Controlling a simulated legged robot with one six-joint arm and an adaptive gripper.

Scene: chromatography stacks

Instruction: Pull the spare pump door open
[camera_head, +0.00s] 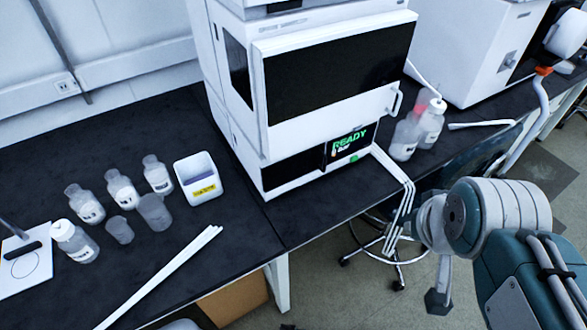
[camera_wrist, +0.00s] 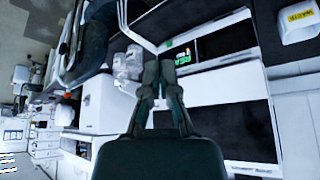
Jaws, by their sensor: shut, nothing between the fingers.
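A white stacked instrument stands on the black bench in the head view. Its wide dark-fronted door (camera_head: 335,70) appears shut, with a white handle (camera_head: 396,101) on its right edge. The door also shows in the wrist view (camera_wrist: 218,90). Below it is a lower unit with a lit READY screen (camera_head: 350,143). No label tells me which front is the spare pump. My gripper (camera_wrist: 160,68) is shut and empty in the wrist view, overlapping the instrument's front in the picture. I cannot tell its distance from the door.
Bottles, beakers (camera_head: 154,211) and a white bin (camera_head: 198,180) stand at left. Thin white tubes (camera_head: 403,190) hang over the bench edge right of the READY screen. Two bottles (camera_head: 432,122) and another white instrument (camera_head: 475,45) stand behind. A stool (camera_head: 395,262) is below.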

